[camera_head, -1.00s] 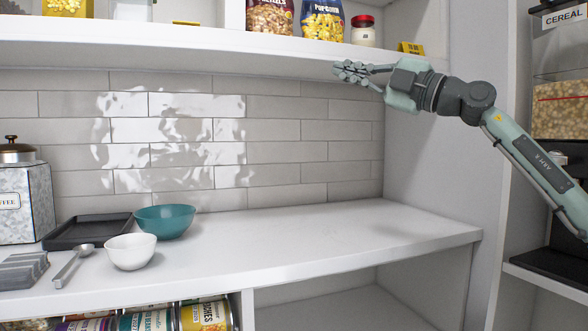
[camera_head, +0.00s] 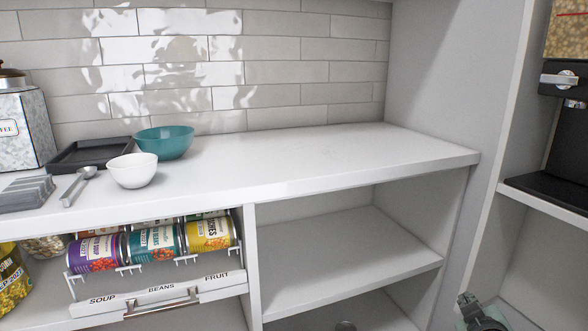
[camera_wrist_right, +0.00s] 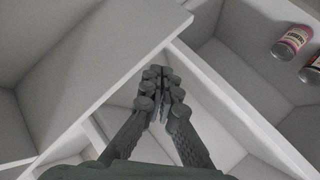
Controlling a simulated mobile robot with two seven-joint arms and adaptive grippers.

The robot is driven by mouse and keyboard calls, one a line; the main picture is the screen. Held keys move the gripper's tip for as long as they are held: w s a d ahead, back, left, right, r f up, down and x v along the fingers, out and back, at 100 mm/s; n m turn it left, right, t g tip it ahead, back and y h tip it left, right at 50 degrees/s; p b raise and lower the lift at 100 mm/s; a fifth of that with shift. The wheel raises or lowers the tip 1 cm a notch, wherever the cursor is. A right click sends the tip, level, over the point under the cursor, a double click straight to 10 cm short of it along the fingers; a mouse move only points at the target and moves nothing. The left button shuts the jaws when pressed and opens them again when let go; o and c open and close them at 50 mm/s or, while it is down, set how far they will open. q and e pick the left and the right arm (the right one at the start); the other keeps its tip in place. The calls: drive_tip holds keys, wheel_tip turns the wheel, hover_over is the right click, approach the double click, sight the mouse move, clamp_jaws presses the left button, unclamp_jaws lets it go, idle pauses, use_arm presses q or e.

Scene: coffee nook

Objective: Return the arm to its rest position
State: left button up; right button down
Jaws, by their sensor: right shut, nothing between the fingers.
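My right gripper (camera_head: 468,302) shows only in part at the bottom right of the head view, low in front of the shelf unit and well below the counter. In the right wrist view my right gripper (camera_wrist_right: 160,82) points ahead with its fingers together and nothing between them. White shelf boards and open compartments lie beyond the fingertips. My left gripper is not in view.
The white counter (camera_head: 330,160) holds a teal bowl (camera_head: 165,142), a white bowl (camera_head: 132,170), a black tray (camera_head: 90,152) and a spoon (camera_head: 78,186). A can rack (camera_head: 170,294) sits below left. The wrist view shows a pink-labelled can (camera_wrist_right: 291,42).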

drive_tip(key=s+d+f+g, duration=0.1)
drive_tip(key=s+f+g, duration=0.2)
drive_tip(key=s+f, duration=0.45)
drive_tip(key=s+f+g, duration=0.3)
drive_tip(key=s+f, duration=0.1)
drive_tip(key=s, duration=0.6)
drive_tip(key=s+d+f+g, duration=0.1)
drive_tip(key=s+f+g, duration=0.2)
drive_tip(key=s+f, duration=0.45)
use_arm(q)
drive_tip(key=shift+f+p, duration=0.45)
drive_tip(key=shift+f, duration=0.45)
use_arm(e)
drive_tip(key=s+a+f+m+g+y, duration=0.1)
drive_tip(key=s+a+f+m+y, duration=0.1)
drive_tip(key=a, duration=1.1)
drive_tip(key=shift+s+f+y, duration=0.65)
drive_tip(key=shift+f+y, duration=0.05)
drive_tip(key=shift+f, duration=0.2)
